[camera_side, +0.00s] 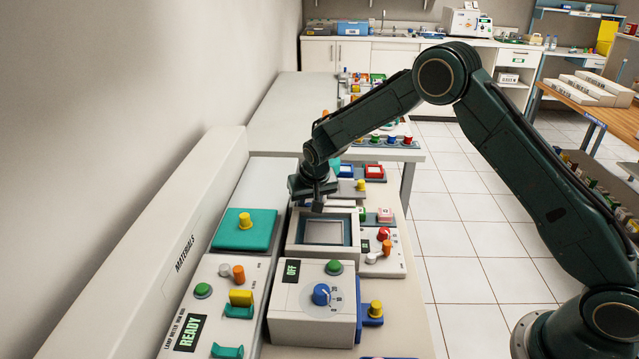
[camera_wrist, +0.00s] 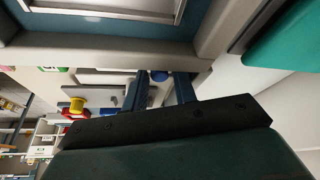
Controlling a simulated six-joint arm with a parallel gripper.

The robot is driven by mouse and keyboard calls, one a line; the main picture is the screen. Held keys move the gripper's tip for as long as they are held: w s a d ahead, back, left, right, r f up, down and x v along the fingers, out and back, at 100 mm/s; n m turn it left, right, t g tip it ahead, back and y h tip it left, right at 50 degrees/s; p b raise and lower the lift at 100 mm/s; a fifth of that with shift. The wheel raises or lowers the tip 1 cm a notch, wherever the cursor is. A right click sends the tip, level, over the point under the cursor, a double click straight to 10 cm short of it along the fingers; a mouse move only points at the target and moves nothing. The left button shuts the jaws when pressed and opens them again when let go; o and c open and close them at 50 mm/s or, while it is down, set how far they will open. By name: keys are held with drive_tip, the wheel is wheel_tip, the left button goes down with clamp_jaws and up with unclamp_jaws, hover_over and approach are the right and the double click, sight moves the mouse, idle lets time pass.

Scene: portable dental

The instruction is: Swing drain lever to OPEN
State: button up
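My gripper (camera_side: 318,204) is low at the far edge of a light framed box with a recessed panel (camera_side: 323,232). In the wrist view my gripper (camera_wrist: 160,85) shows two dark blue fingers spread apart. A small blue knob (camera_wrist: 158,76) lies in line with the gap between them; I cannot tell whether either finger touches it. No drain or OPEN label is readable, so I cannot confirm that this knob is the drain lever. In the side view the gripper hides this spot. A yellow knob (camera_wrist: 77,104) stands on a grey plate beside it.
A teal pad with a yellow knob (camera_side: 245,221) lies left of the framed box. A unit with a blue dial (camera_side: 321,294) is in front, and a panel with red and orange knobs (camera_side: 384,248) is at right. A white wall ledge (camera_side: 190,240) borders the left.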

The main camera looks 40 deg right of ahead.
clamp_jaws()
drive_tip(key=shift+w, duration=0.1)
drive_tip(key=m, duration=0.2)
drive_tip(key=w+d+m+h, duration=0.1)
drive_tip(key=shift+m+g, duration=0.4)
drive_tip(key=shift+w+d+m+g+h, duration=0.2)
drive_tip(key=shift+d+m+h, duration=0.1)
drive_tip(key=shift+m, duration=0.55)
drive_tip(key=shift+w+d+m+g+h, duration=0.1)
drive_tip(key=shift+d+m+g+h, duration=0.15)
drive_tip(key=shift+m, duration=0.6)
unclamp_jaws()
